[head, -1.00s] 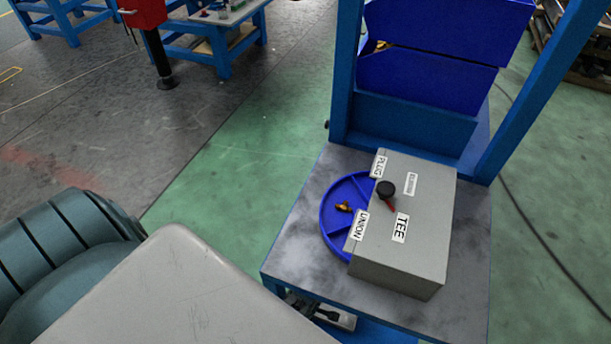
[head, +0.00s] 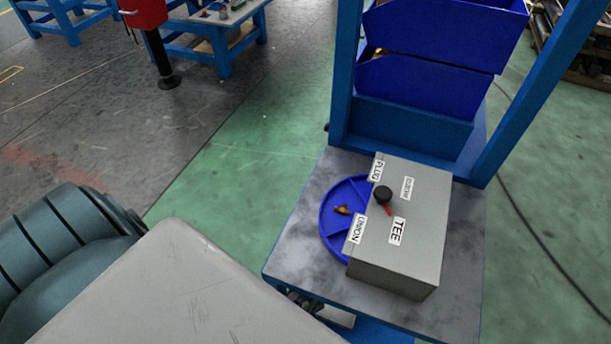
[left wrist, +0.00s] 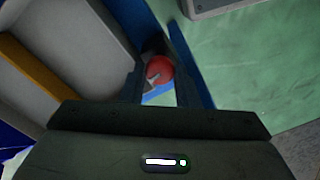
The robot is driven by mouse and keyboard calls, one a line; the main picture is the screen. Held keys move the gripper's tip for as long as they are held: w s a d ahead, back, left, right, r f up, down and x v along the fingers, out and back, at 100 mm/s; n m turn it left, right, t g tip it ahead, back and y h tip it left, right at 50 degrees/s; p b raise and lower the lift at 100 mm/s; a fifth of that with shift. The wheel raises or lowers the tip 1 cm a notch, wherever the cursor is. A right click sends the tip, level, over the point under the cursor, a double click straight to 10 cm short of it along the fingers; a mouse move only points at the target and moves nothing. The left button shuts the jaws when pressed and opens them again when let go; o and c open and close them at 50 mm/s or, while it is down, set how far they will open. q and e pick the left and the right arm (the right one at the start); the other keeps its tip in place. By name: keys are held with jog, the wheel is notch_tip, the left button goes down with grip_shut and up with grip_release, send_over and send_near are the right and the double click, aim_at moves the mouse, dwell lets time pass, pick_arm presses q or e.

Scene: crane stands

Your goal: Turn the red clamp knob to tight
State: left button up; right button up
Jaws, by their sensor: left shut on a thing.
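The red clamp knob (left wrist: 160,69) shows in the left wrist view as a round red head with a pale mark on its lower left side. My left gripper (left wrist: 157,82) is shut on the knob, with one dark finger on each side of it. In the head view the knob is hidden. Dark parts and a light grey piece (head: 338,316) show just below the table's front left edge, but I cannot tell there which belong to my gripper. My right gripper is in neither view.
A grey box (head: 405,270) with a black-and-red selector knob and labels stands on the table (head: 462,250), partly over a blue round tray (head: 327,222) holding a brass piece. Blue bins (head: 415,90) and posts rise behind. Green floor (head: 235,180) is free at left.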

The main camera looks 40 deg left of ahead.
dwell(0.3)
pick_arm(q)
jog(key=o, duration=1)
jog(key=shift+r, duration=0.1)
jog(key=shift+r, duration=3.7)
